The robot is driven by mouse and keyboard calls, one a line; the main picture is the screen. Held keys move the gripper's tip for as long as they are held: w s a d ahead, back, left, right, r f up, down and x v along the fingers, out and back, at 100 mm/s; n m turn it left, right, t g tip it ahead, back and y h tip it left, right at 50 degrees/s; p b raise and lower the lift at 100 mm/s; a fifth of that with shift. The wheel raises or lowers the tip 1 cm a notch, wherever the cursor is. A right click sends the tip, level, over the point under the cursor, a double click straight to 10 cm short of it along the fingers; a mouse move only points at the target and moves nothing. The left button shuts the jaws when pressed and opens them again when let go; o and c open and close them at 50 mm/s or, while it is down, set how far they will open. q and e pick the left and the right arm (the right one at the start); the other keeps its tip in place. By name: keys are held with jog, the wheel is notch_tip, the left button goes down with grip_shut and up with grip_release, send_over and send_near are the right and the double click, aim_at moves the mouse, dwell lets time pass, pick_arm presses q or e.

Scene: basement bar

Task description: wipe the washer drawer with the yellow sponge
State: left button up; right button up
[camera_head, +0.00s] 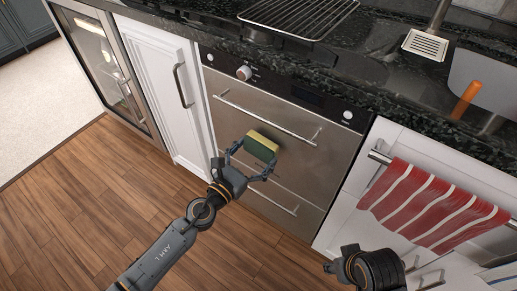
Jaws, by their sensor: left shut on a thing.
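The washer (218,75) is a steel-fronted appliance under the counter, with a dark control strip and a knob on top. Its upper drawer front (295,152) has a long bar handle, and a second handle shows lower down. My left gripper (253,160) is in front of the drawer and shut on the yellow sponge (261,148), which has a dark green side. The sponge is below the upper handle, and I cannot tell whether it touches the steel. My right gripper (338,265) is low at the right, partly hidden by its own wrist, its fingers unclear.
A red and white striped towel (425,205) hangs on a rail at the right. A white cabinet door (165,85) and a glass-fronted cooler (100,60) are to the left. The dark counter (365,80) holds a wire rack (298,15). The wood floor (100,200) is clear.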

pick_arm(q)
jog(key=v, duration=0.3)
jog(key=shift+s+a, duration=0.15)
jog(key=shift+s, duration=0.1)
jog(key=shift+s+a, duration=0.3)
jog(key=shift+s, duration=0.15)
pick_arm(e)
jog(key=shift+v, duration=0.95)
pick_arm(q)
jog(key=shift+s+a, duration=0.1)
jog(key=shift+s, duration=0.05)
pick_arm(e)
jog(key=shift+s+f, duration=0.1)
jog(key=shift+s, duration=0.05)
pick_arm(q)
jog(key=b+v, duration=0.1)
jog(key=v, duration=0.1)
jog(key=shift+s+a, duration=0.25)
jog(key=shift+s, duration=0.05)
pick_arm(e)
jog(key=shift+r, duration=0.6)
